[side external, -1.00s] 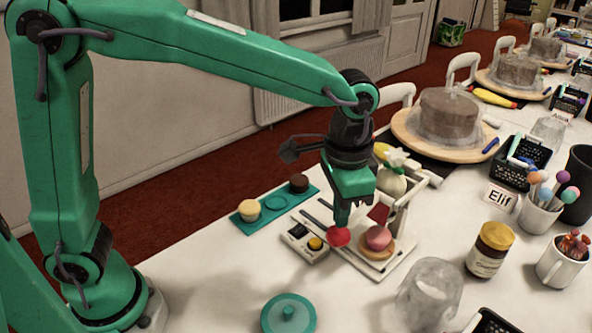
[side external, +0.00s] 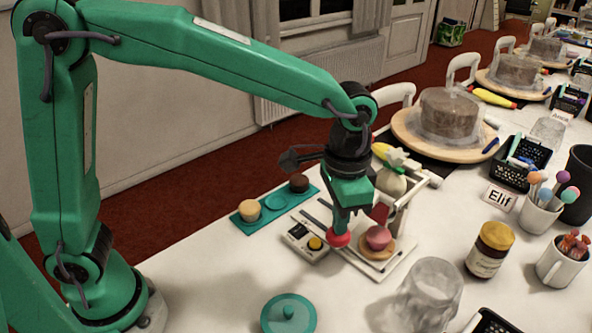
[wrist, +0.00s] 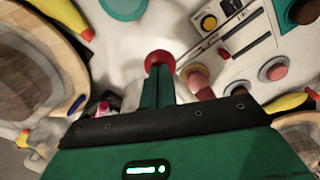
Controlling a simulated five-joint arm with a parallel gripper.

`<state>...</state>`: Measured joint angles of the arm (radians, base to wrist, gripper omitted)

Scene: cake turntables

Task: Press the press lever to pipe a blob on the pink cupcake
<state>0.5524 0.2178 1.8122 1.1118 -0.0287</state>
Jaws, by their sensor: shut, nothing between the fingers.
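My gripper (side external: 340,231) is shut and empty, pointing down with its fingertips at the red knob (side external: 340,241) of the press lever. The wrist view shows the closed fingers (wrist: 160,85) meeting the red knob (wrist: 159,60). I cannot tell how firmly they touch. The pink cupcake (side external: 378,237) sits on a tan disc on the white press base (side external: 402,266), just right of the knob. A red part (side external: 379,213) of the press is above the cupcake. The lever's arm is mostly hidden behind my gripper.
A control box with a yellow button (side external: 314,243) is left of the knob. A teal tray (side external: 274,206) holds a yellow and a brown cupcake. A teal lid (side external: 288,315), clear cup (side external: 430,290) and jar (side external: 490,249) stand nearby. Table left of the lid is clear.

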